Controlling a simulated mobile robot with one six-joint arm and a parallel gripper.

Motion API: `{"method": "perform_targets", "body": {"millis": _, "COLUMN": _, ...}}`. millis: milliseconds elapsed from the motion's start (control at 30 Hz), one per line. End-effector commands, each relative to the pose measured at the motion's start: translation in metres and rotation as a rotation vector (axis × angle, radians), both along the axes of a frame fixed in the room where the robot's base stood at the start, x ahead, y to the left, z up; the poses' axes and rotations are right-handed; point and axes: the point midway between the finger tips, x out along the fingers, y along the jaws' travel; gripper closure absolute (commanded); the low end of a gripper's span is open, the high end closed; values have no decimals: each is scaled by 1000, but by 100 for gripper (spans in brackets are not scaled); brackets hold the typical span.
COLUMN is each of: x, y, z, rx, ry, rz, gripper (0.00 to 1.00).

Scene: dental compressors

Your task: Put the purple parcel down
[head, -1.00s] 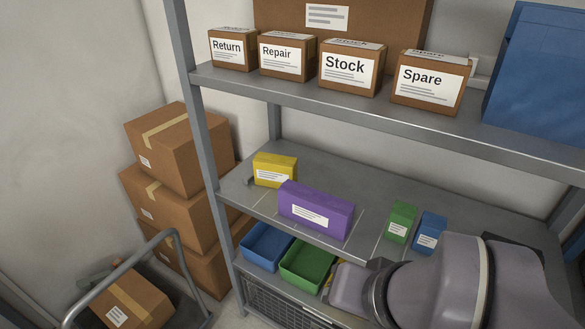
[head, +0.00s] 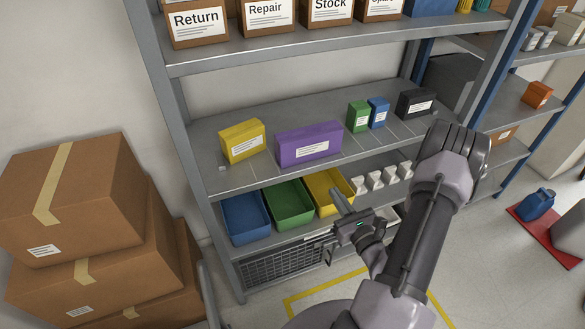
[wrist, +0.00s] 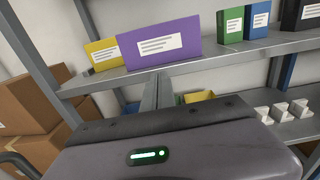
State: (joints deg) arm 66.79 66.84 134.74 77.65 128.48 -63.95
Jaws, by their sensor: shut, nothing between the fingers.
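The purple parcel (head: 309,146) stands on the middle shelf (head: 222,183), long side and white label facing out. A yellow parcel (head: 242,141) is to its left. Small green (head: 358,117) and blue (head: 378,113) boxes are to its right. In the wrist view the purple parcel (wrist: 160,44) is ahead, above my gripper's fingers. My gripper (head: 341,198) is shut and empty, in front of the shelf unit and below the parcel, apart from it. The fingers also show in the wrist view (wrist: 157,88).
Blue (head: 245,217), green (head: 289,203) and yellow (head: 328,190) bins sit on the shelf below, with small white items (head: 375,181) beside them. Labelled cartons (head: 268,16) line the upper shelf. Stacked cardboard boxes (head: 80,200) stand at left. A black box (head: 416,104) is on the middle shelf.

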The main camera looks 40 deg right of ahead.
Motion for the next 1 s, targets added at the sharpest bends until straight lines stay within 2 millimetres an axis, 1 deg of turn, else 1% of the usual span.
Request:
{"method": "perform_targets", "body": {"millis": 67, "x": 3, "y": -4, "z": -3, "rx": 1, "ry": 4, "rz": -13, "gripper": 100}}
{"method": "perform_targets", "body": {"millis": 167, "x": 19, "y": -6, "z": -3, "rx": -2, "ry": 2, "rz": -7, "gripper": 100}}
{"method": "perform_targets", "body": {"millis": 500, "x": 92, "y": -21, "z": -2, "rx": -2, "ry": 0, "rz": -3, "gripper": 100}}
{"method": "perform_targets", "body": {"millis": 600, "x": 110, "y": -25, "z": -2, "rx": -1, "ry": 0, "rz": -4, "gripper": 100}}
{"method": "perform_targets", "body": {"millis": 700, "x": 124, "y": -29, "z": -2, "rx": 0, "ry": 0, "rz": -5, "gripper": 100}}
{"method": "perform_targets", "body": {"millis": 800, "x": 132, "y": -30, "z": -2, "rx": 1, "ry": 2, "rz": -5, "gripper": 100}}
{"method": "perform_targets", "body": {"millis": 1000, "x": 136, "y": -32, "z": -1, "rx": 2, "ry": 1, "rz": -6, "gripper": 100}}
